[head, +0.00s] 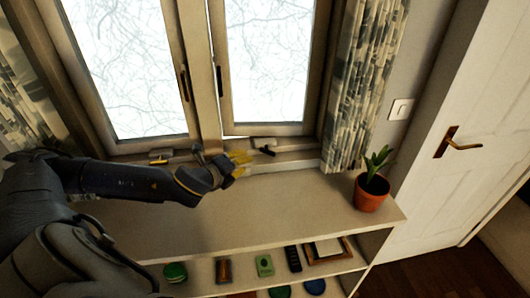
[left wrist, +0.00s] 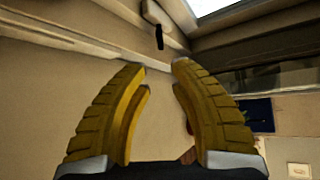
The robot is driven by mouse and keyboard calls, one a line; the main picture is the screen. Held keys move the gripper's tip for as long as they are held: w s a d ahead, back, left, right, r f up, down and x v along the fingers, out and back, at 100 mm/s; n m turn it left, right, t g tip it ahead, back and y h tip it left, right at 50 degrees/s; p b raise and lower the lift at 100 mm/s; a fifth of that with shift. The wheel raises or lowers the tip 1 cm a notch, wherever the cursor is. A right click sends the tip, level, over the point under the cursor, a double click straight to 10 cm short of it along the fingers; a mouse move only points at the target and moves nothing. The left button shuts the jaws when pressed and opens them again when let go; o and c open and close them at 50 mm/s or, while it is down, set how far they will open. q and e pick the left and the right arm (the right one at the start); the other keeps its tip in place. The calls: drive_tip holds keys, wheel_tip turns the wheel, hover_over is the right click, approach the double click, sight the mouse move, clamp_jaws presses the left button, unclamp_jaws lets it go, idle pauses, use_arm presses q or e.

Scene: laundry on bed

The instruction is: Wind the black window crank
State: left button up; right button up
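The black window crank (head: 267,151) sits on the window sill under the right-hand window. It also shows in the left wrist view as a small black handle (left wrist: 159,38) hanging from a pale housing, beyond the fingertips. My left gripper (head: 242,162) is just left of the crank in the head view, apart from it. In the left wrist view my yellow fingers (left wrist: 160,72) are spread with nothing between them. My right gripper is in neither view.
A shelf unit (head: 270,215) stands below the window, its top mostly clear. A potted plant (head: 371,191) stands at its right end. A patterned curtain (head: 355,85) hangs right of the window. Another fitting (head: 159,157) sits on the sill at left.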

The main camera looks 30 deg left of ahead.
sight(265, 152)
use_arm(q)
drive_tip(key=x, duration=1.6)
drive_tip(key=shift+w+d+f, duration=0.1)
drive_tip(key=shift+f, duration=0.1)
drive_tip(key=shift+o, duration=0.4)
clamp_jaws()
